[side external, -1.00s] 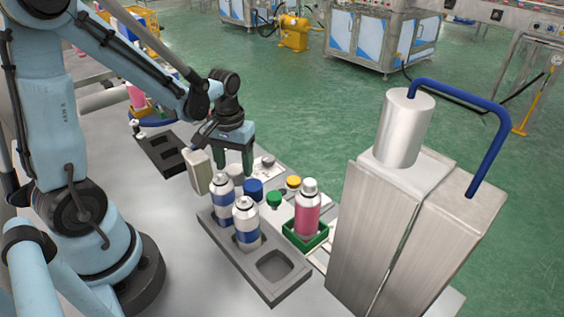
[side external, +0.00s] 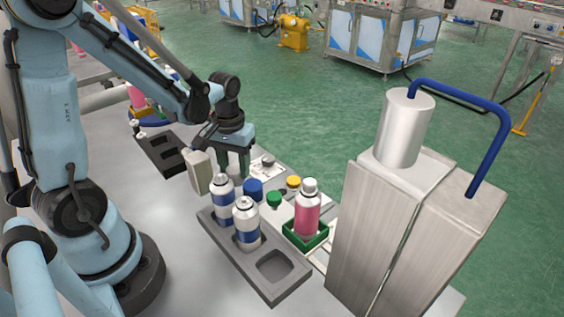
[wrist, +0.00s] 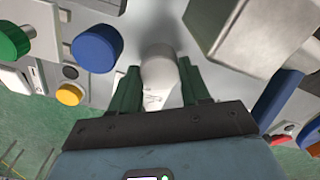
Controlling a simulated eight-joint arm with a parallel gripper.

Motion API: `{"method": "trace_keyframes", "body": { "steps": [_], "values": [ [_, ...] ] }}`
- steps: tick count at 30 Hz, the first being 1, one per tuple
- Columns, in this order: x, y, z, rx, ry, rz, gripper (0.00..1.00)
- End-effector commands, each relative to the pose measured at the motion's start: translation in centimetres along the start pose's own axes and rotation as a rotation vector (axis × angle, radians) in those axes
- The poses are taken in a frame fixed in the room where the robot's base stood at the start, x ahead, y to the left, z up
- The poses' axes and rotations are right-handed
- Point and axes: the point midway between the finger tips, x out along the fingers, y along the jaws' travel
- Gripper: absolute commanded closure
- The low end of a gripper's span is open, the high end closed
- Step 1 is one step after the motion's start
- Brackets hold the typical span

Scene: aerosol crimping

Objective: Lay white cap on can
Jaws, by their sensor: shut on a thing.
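A white cap (wrist: 160,72) sits between the two green fingers of my gripper (wrist: 159,88) in the wrist view. The fingers are shut on it. In the side view my gripper (side external: 234,165) is behind the blue-and-white cans, and the pale cap (side external: 236,171) is partly hidden by a can top. One blue-and-white can (side external: 222,197) and another such can (side external: 246,225) stand upright in a grey tray (side external: 232,267). A pink can (side external: 307,215) with a pale top stands in a green holder (side external: 315,243).
A tall metal machine (side external: 390,220) with a blue handle stands at the right. A dark tray (side external: 160,155) lies at the left. The grey tray's front pocket is empty.

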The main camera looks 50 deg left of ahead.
Motion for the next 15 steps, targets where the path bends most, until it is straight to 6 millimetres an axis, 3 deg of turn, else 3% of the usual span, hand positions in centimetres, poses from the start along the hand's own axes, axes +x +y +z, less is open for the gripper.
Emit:
{"method": "trace_keyframes", "body": {
  "steps": [15],
  "values": [
    [-2.0,0.0,0.0,0.000,0.000,0.000,0.66]
  ]
}}
